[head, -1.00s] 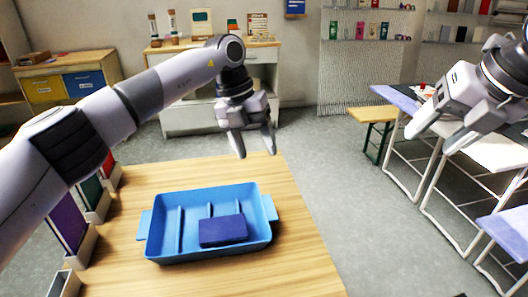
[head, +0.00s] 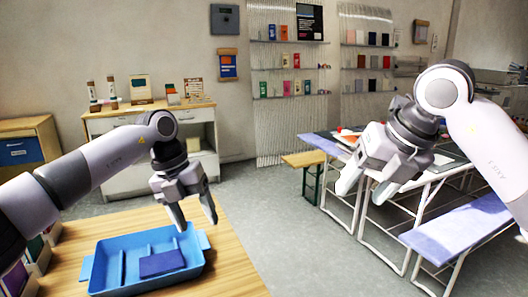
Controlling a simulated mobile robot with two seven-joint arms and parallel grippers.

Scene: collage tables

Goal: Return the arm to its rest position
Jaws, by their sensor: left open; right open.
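My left gripper (head: 191,212) is open and empty, pointing down above the right back part of a blue tray (head: 103,270). The tray sits on a wooden table (head: 236,270) and has low dividers. A dark blue block (head: 161,263) lies in it at the front right. My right gripper (head: 362,191) is open and empty, raised in the air at the right, in front of the white-framed tables.
Books stand in holders at the left edge of the table. Behind are a cabinet (head: 200,135) with small items and wall shelves. At right are a white-framed table and a blue bench (head: 465,228). Grey floor (head: 290,240) lies open between.

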